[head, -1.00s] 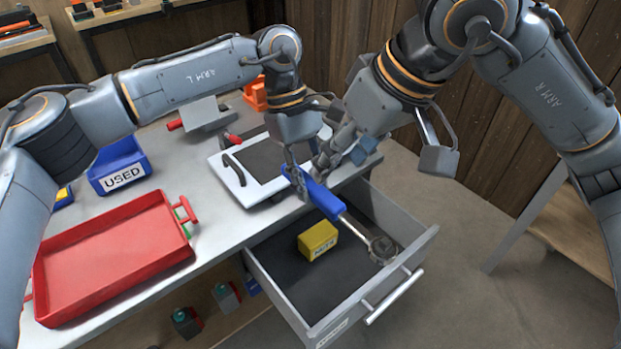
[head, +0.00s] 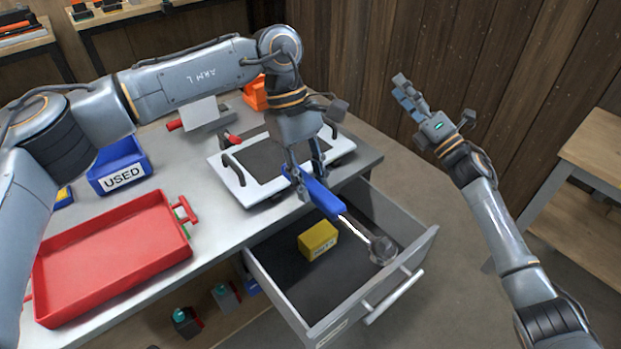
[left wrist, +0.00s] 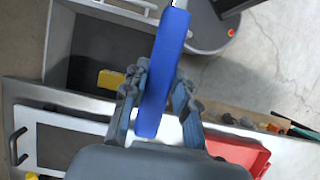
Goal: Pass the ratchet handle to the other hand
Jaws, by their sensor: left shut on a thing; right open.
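The ratchet handle (head: 325,200) has a blue grip and a metal shaft ending in a round dark head. It is tilted, with the head (head: 382,250) hanging over the open drawer. My left gripper (head: 305,180) is shut on the blue grip near its upper end. In the left wrist view the blue grip (left wrist: 164,70) runs between the fingers of my left gripper (left wrist: 155,95). My right gripper (head: 405,95) is open and empty, to the right of the bench and well apart from the ratchet handle.
The open drawer (head: 285,292) holds a yellow box (head: 317,240). A white tray with black handles (head: 232,182) lies on the bench behind it. A red tray (head: 110,255) and a blue USED bin (head: 120,168) stand at left. Floor right of the drawer is clear.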

